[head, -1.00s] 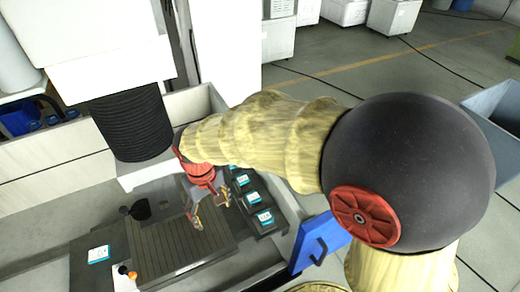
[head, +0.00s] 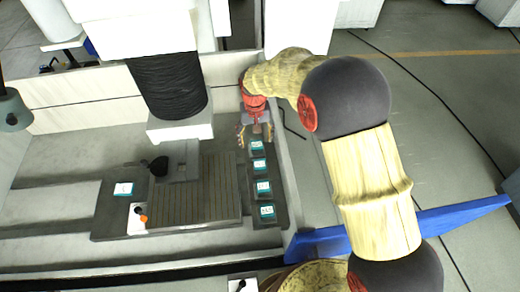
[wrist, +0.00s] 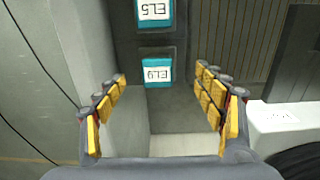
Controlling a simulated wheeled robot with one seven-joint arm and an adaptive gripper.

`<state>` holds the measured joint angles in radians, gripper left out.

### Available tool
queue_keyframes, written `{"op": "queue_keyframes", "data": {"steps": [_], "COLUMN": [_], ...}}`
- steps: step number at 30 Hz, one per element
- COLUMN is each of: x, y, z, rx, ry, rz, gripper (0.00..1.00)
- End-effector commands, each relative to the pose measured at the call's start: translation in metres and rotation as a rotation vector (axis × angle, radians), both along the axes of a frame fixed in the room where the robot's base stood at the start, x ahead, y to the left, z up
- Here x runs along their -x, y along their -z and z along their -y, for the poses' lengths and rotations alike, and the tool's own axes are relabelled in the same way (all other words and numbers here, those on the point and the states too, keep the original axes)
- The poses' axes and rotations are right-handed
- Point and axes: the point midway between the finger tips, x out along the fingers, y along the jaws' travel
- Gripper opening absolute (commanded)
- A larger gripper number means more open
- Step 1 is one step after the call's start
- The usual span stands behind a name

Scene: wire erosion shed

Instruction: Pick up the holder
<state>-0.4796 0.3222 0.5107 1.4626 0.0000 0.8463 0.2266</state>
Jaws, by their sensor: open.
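Several teal holders with white labels sit in a row in a dark rack (head: 284,205) on the right of the machine bed. The farthest one (head: 256,146) is nearest my gripper (head: 254,136). In the wrist view my gripper (wrist: 160,80) is open and empty, its yellow-padded fingers spread wide. One teal holder (wrist: 157,72) shows between and just beyond the fingertips, its label upside down. Another holder (wrist: 154,12) lies farther along the rack at the top. A separate teal-and-white holder (head: 123,189) lies on the left of the bed. Which holder is meant cannot be told.
A slatted plate (head: 205,190) fills the bed beside the rack. A black bellows column with a white head (head: 180,128) stands left of my gripper. A white block with an orange knob (head: 138,218) sits at front left. A blue panel (head: 320,242) is at the right front.

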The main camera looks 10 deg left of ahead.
Motion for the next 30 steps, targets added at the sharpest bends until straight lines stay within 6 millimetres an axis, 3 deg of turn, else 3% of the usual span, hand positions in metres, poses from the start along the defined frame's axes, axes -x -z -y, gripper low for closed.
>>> {"op": "queue_keyframes", "data": {"steps": [15, 23, 30], "x": [-0.005, -0.005, -0.005], "y": [0.060, 0.063, 0.063], "z": [0.003, 0.003, 0.003], "rx": [0.001, 0.000, 0.000], "ry": [-0.001, -0.001, -0.001], "rz": [-0.002, 0.001, 0.000], "gripper": [0.70, 0.70, 0.57]}}
